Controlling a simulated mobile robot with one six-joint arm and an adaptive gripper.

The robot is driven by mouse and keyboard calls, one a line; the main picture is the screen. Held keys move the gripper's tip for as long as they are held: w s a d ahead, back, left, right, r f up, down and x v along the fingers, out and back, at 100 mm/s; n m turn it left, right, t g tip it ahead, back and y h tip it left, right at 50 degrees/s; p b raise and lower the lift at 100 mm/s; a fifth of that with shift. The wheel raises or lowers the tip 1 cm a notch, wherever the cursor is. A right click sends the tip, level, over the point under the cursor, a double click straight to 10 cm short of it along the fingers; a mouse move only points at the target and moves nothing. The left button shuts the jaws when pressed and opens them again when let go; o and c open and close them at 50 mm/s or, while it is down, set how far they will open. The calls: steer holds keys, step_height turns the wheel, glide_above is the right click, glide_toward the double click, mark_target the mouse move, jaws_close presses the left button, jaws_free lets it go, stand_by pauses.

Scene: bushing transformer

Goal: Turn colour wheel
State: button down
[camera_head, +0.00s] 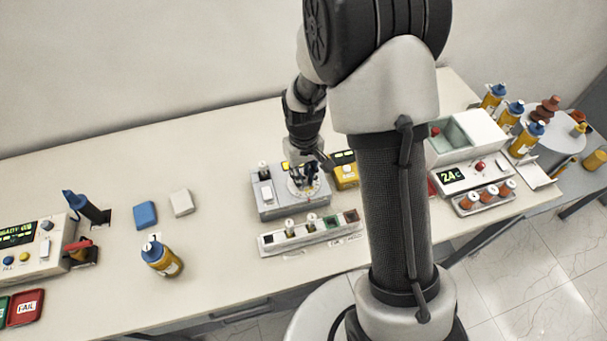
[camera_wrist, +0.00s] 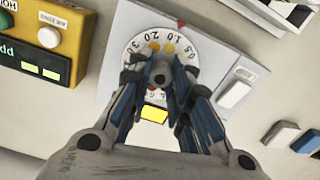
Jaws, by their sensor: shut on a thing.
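The colour wheel (camera_wrist: 192,53) is a pale round dial with numbers and coloured dots, set on a light grey box (camera_head: 269,207). A red triangular mark (camera_wrist: 181,23) sits on the box at the dial's edge. In the wrist view, my gripper (camera_wrist: 160,78) is over the dial with its fingers shut around the dark central knob (camera_wrist: 160,74). The fingers hide the lower and side parts of the dial. In the head view, my gripper (camera_head: 303,178) reaches down onto the dial from above.
A yellow box (camera_head: 346,175) with a display stands close beside the dial box. A rack (camera_head: 300,240) with small vials lies in front. A blue block (camera_head: 145,215), a white block (camera_head: 181,203) and a blue-capped bottle (camera_head: 161,258) stand left, with bare table between.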

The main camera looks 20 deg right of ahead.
stand_by(0.4)
steer(key=c, duration=1.4)
jaws_free()
steer(key=shift+c, duration=0.2)
steer(key=shift+r, duration=0.15)
step_height(320, 180, up, 12)
step_height(320, 180, up, 5)
steer(key=t, duration=0.1)
glide_above(307, 193)
steer(key=s+r+m+t+b, duration=0.1)
steer(key=s+r, duration=0.1)
steer(key=s, duration=0.7)
steer(key=s+r+m+t+b, duration=0.1)
steer(key=s+r+t+b, duration=0.1)
steer(key=s, duration=0.7)
steer(key=shift+r+t+b, duration=0.3)
steer(key=shift+r, duration=0.25)
